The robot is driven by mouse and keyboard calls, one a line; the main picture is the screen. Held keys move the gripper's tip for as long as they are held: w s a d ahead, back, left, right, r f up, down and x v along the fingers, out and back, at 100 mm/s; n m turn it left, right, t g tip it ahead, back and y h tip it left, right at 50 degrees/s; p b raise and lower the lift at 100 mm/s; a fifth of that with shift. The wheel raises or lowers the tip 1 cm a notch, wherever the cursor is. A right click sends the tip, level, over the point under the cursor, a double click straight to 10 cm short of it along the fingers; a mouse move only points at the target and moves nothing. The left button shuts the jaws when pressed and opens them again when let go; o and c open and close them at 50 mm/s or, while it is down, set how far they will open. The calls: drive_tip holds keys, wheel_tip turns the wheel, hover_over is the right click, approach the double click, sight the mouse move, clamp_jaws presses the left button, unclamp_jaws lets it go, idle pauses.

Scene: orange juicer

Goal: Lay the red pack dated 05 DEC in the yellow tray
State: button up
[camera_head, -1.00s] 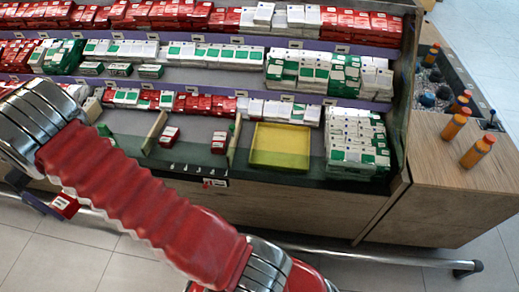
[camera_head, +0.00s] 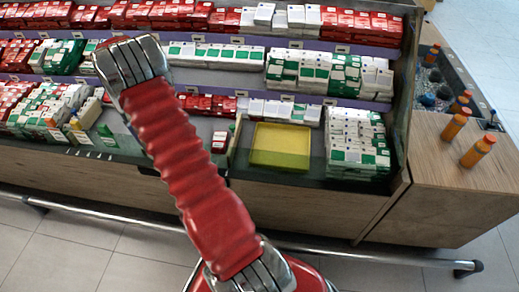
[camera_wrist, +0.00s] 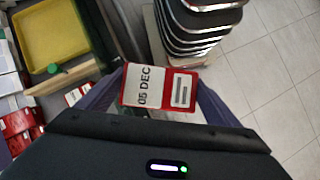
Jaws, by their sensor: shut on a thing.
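In the wrist view my gripper (camera_wrist: 160,92) is shut on the red pack (camera_wrist: 176,87). The pack has a white label reading 05 DEC and a smaller printed label beside it. The yellow tray (camera_head: 280,146) stands empty on the lower shelf in the head view, right of my arm. It also shows in the wrist view (camera_wrist: 53,46) at the upper left, apart from the held pack. In the head view my gripper and the pack are hidden behind my arm.
A small red pack (camera_head: 219,141) stands left of the tray, with a divider between. Stacked white and green packs (camera_head: 356,142) stand right of the tray. Orange bottles (camera_head: 477,151) stand on the wooden counter (camera_head: 435,175) at the right. A rail (camera_head: 370,255) runs along the shelf's front.

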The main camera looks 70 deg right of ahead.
drive_tip(key=s+d+f+n+h, duration=0.1)
drive_tip(key=s+d+f+n, duration=0.15)
drive_tip(key=s+d, duration=1.2)
drive_tip(key=s+d+f+n+h, duration=0.2)
drive_tip(key=s+d+f, duration=0.2)
drive_tip(key=s+d, duration=1.1)
drive_tip(key=s+d+f+n+h, duration=0.3)
drive_tip(key=f+n, duration=0.3)
drive_tip(key=f, duration=0.3)
drive_tip(key=shift+d+t, duration=0.3)
drive_tip(key=shift+d, duration=0.15)
drive_tip(key=shift+n, duration=0.25)
drive_tip(key=shift+f, duration=3.1)
drive_tip(key=shift+f, duration=0.1)
drive_tip(key=shift+f, duration=1.8)
